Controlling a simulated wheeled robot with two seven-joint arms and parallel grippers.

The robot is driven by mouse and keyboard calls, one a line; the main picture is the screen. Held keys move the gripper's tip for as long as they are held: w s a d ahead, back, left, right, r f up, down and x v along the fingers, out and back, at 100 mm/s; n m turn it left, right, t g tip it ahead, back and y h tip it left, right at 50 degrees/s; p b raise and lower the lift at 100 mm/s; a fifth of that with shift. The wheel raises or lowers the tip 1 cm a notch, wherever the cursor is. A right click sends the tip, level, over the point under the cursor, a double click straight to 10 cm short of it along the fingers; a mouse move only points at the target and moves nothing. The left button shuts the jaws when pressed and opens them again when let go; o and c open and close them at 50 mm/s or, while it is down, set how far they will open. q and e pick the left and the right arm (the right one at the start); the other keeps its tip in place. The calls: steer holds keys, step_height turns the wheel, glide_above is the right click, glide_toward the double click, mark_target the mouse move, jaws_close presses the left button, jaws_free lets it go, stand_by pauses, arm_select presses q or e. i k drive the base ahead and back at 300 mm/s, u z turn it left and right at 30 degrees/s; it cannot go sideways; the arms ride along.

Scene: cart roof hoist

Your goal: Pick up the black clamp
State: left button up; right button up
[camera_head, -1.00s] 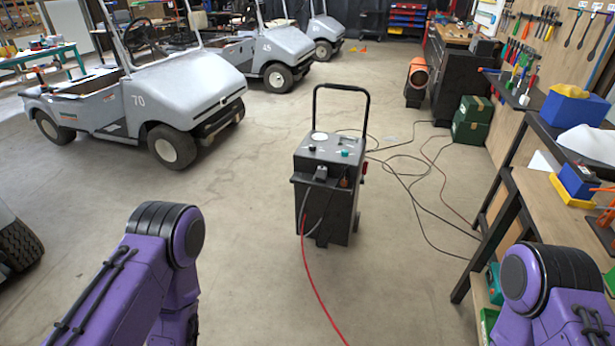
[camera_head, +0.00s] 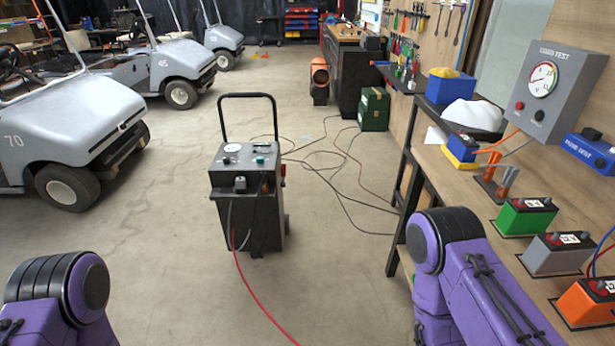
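The black charger cart (camera_head: 246,205) stands upright on the floor with a looped handle behind it. A small dark piece that may be the black clamp (camera_head: 240,184) sits at the upper front edge of the cart; it is too small to be sure. A dark cable hangs below it, and a red cable (camera_head: 262,307) runs from the cart's front down to the bottom of the view. Only my purple arm links show at the lower left and lower right. Neither gripper is in view.
A workbench (camera_head: 470,183) runs along the right with several batteries, such as a green one (camera_head: 525,217), and a grey test box (camera_head: 555,90). Golf carts (camera_head: 75,120) stand at the left. Loose cables (camera_head: 345,175) lie behind the charger. The floor in front is mostly clear.

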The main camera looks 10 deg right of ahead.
mark_target(264, 186)
steer(key=z, duration=3.65)
steer(key=i, duration=0.15)
steer(key=u, duration=4.25)
steer(key=i, duration=1)
steer(key=u, duration=0.45)
